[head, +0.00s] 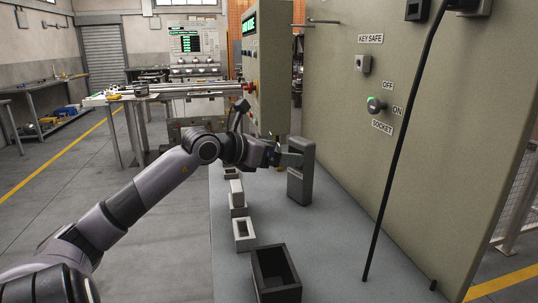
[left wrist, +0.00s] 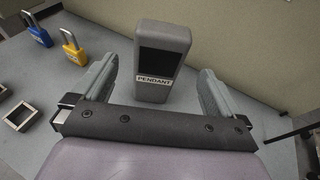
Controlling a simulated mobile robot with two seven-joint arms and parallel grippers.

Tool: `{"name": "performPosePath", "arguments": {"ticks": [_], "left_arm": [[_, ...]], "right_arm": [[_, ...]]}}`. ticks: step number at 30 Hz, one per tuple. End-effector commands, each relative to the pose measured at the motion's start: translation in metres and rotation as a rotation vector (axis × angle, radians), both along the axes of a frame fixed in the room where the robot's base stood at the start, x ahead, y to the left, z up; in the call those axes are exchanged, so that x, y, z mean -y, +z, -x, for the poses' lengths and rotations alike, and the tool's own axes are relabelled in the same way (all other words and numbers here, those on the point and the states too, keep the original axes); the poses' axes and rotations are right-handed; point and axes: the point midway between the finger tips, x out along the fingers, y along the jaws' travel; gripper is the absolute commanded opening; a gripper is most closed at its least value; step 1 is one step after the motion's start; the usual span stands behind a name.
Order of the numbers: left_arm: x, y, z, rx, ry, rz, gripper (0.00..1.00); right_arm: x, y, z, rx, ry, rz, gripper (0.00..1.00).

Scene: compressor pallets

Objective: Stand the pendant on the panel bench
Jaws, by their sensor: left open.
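The pendant (head: 301,174) is a dark grey block with a black screen. It stands upright on the grey panel bench (head: 325,262), near the foot of the beige panel. In the left wrist view the pendant (left wrist: 164,62) faces me, with its "PENDANT" label low on the front. My left gripper (head: 285,158) is open beside the pendant's upper part. In the left wrist view its fingers (left wrist: 158,72) are spread to either side of the pendant, with gaps showing. I cannot tell how far the fingers reach along its sides. My right gripper is not in view.
A dark open box (head: 276,287) and a white open box (head: 244,245) stand along the bench's left side. A blue padlock (left wrist: 39,37) and a yellow padlock (left wrist: 74,52) stand left of the pendant. A black cable (head: 400,143) hangs before the panel (head: 455,130).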

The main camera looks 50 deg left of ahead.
Motion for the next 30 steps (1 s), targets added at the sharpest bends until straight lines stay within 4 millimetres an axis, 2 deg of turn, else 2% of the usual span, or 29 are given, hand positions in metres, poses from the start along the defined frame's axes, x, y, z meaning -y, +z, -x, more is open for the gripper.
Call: {"name": "performPosePath", "arguments": {"ticks": [10, 30], "left_arm": [[-0.002, 0.007, 0.024, 0.000, -0.001, 0.001, 1.00], [-0.002, 0.008, 0.026, 0.001, 0.000, 0.001, 1.00]], "right_arm": [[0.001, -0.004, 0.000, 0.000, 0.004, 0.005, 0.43], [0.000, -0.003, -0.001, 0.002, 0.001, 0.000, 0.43]]}}
